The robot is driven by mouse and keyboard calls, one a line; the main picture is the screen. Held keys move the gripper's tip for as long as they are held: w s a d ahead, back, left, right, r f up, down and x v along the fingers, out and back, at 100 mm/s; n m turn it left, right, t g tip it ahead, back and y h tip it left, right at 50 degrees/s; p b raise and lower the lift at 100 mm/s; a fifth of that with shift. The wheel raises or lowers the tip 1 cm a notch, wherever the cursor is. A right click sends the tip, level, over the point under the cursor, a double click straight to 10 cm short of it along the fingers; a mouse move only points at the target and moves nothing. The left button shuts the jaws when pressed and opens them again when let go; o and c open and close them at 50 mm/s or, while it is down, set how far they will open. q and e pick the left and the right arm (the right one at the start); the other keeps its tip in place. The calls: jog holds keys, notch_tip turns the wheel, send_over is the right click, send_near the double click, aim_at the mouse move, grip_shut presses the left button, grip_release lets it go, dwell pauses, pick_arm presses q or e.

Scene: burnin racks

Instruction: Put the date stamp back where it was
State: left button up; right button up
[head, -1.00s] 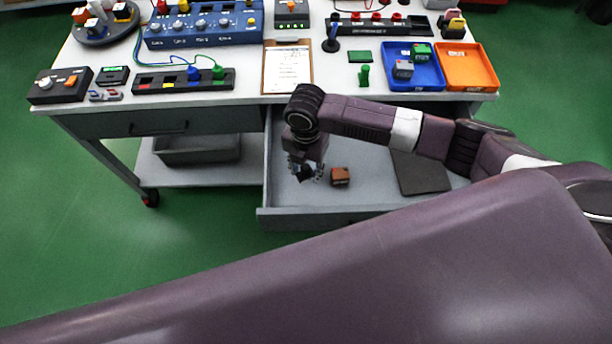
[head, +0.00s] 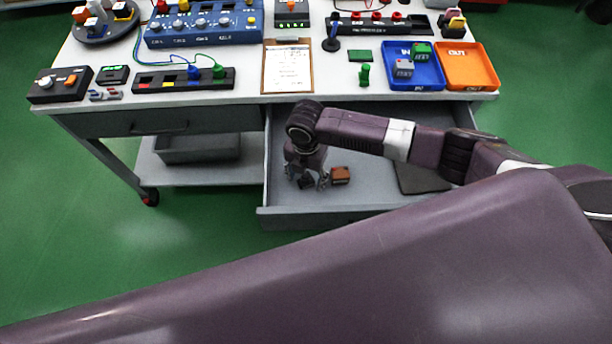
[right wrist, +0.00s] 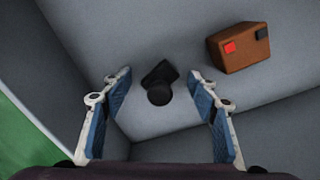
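A small black stamp-like object with a round knob (right wrist: 159,90), which I take for the date stamp, lies on the floor of the open drawer (head: 350,205). In the head view it is a small dark shape (head: 306,183), partly hidden by my right gripper (head: 306,178). My right gripper is open and points down into the drawer. In the right wrist view its two blue-padded fingers (right wrist: 158,78) stand on either side of the black object, with gaps on both sides. My left gripper is not in view.
A brown box (head: 340,175) with red and black squares lies close to the right of the gripper. A dark flat mat (head: 420,176) lies farther right. The tabletop holds a clipboard (head: 288,70), a blue tray (head: 428,78), an orange tray (head: 470,65) and a green-handled item (head: 364,75).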

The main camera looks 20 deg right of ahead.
aim_at(306, 174)
notch_tip(306, 174, up, 12)
jog(key=shift+r, duration=0.2)
dwell(0.4)
